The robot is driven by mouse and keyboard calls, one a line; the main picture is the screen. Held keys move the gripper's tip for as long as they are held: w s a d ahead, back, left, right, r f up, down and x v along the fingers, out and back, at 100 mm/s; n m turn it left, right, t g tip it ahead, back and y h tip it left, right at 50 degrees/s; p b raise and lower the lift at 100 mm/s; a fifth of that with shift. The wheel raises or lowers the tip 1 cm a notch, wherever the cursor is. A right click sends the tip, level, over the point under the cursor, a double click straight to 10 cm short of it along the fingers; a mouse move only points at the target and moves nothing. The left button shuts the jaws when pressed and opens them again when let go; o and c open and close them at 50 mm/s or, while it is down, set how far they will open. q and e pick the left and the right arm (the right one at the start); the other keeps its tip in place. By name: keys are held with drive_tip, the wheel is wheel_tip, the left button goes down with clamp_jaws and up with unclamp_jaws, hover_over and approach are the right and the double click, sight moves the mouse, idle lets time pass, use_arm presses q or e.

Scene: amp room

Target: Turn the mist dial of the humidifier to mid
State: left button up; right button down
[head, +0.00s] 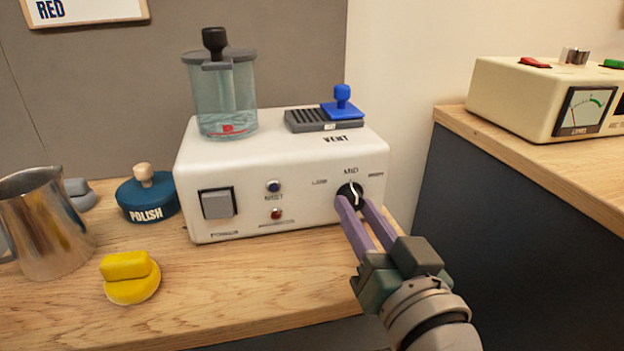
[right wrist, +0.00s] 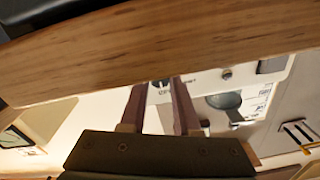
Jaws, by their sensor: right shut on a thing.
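The white humidifier (head: 285,165) stands on the wooden counter, with a clear water tank on top. Its black mist dial (head: 355,188) is at the right of the front face, below the label MID. A white mark on the dial runs nearly upright, though the fingers partly cover the dial. My right gripper (head: 355,202) has its two purple fingers shut on the dial from the front. The fingers also show in the right wrist view (right wrist: 160,90), with the dial (right wrist: 160,84) at their tips. My left gripper is not in view.
A metal jug (head: 45,225), a blue POLISH pot (head: 147,198) and a yellow knob-like thing (head: 130,278) stand on the counter (head: 215,290) to the left. A blue-handled slider (head: 342,106) sits on the humidifier's vent. A cream meter box (head: 540,95) stands on another counter at right.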

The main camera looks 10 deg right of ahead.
idle(0.4)
drive_tip(key=c, duration=0.6)
unclamp_jaws()
drive_tip(key=shift+c, duration=0.2)
drive_tip(key=shift+s, duration=0.1)
drive_tip(key=s+p, duration=0.1)
drive_tip(key=s, duration=0.8)
drive_tip(key=shift+s+d+f+p, duration=0.15)
drive_tip(key=shift+s+d+p, duration=0.1)
drive_tip(key=shift+s+p, duration=0.1)
